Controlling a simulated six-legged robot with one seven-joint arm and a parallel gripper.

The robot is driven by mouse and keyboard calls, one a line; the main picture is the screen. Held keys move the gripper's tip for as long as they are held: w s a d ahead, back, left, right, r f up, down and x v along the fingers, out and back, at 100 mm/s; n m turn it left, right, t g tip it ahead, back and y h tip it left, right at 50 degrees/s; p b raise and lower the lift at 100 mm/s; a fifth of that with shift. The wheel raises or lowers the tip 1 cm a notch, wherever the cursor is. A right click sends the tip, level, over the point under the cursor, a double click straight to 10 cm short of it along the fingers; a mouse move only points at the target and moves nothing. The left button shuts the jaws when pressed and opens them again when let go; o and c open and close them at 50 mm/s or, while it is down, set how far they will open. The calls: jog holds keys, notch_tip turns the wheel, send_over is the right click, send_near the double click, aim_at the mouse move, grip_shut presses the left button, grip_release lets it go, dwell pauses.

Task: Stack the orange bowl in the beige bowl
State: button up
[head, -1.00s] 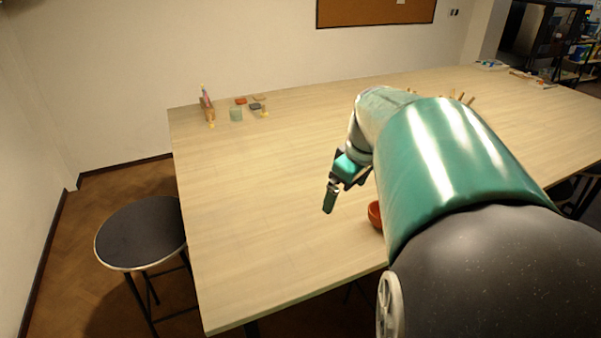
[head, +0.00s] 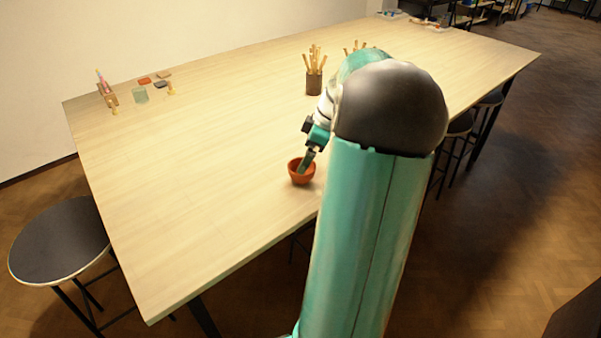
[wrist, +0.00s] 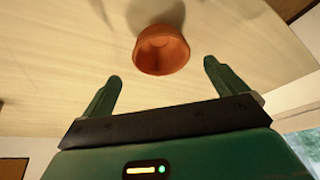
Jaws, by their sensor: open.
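The orange bowl (head: 294,177) stands upright on the table near its front edge, just left of my arm. In the wrist view the orange bowl (wrist: 161,52) lies ahead of the fingertips, in line with the gap between them. My gripper (head: 307,163) is open and empty, pointing down; in the head view its tip overlaps the bowl's opening. In the wrist view my gripper (wrist: 162,72) has a finger on each side of the gap, and no contact with the bowl shows. I see no beige bowl in either view; my arm covers part of the table.
A pencil holder (head: 314,82) stands behind the bowl, with more sticks beyond it. A stool (head: 60,240) is at left. The table (head: 200,190) is clear left of the bowl.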

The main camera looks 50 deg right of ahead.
jog(key=x, duration=0.7)
jog(key=shift+s+f, duration=0.15)
jog(key=shift+s, duration=0.05)
jog(key=c, duration=1.2)
jog(key=shift+r, duration=0.65)
jog(key=s+a+r, duration=0.9)
jog(key=a+r, duration=0.1)
jog(key=r, duration=0.1)
jog(key=shift+a+r, duration=0.35)
jog(key=shift+s, duration=0.15)
